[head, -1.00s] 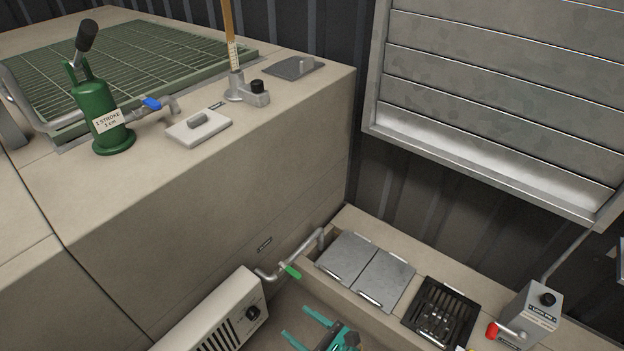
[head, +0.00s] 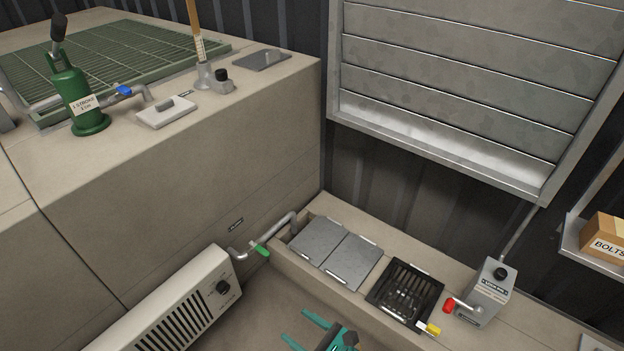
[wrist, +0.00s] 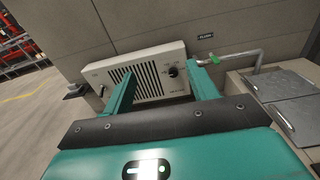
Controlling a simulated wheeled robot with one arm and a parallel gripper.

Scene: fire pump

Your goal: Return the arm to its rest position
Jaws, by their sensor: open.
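My gripper (head: 306,332) shows at the bottom edge of the head view, with its teal fingers apart and nothing between them. In the wrist view my gripper (wrist: 160,92) points toward a beige heater (wrist: 148,72) with a slotted grille and a black knob. The heater (head: 180,308) stands against the side of the concrete block in the head view, left of the gripper. How far the fingertips are from the heater I cannot tell. Most of my arm is out of view.
A pipe with a green-handled valve (head: 260,250) leaves the block wall near the heater. Grey lids (head: 332,252), a black basket (head: 405,290) and a grey lever box (head: 488,290) line the low ledge. A green hand pump (head: 78,100) stands on the block. Open floor shows left (wrist: 40,105).

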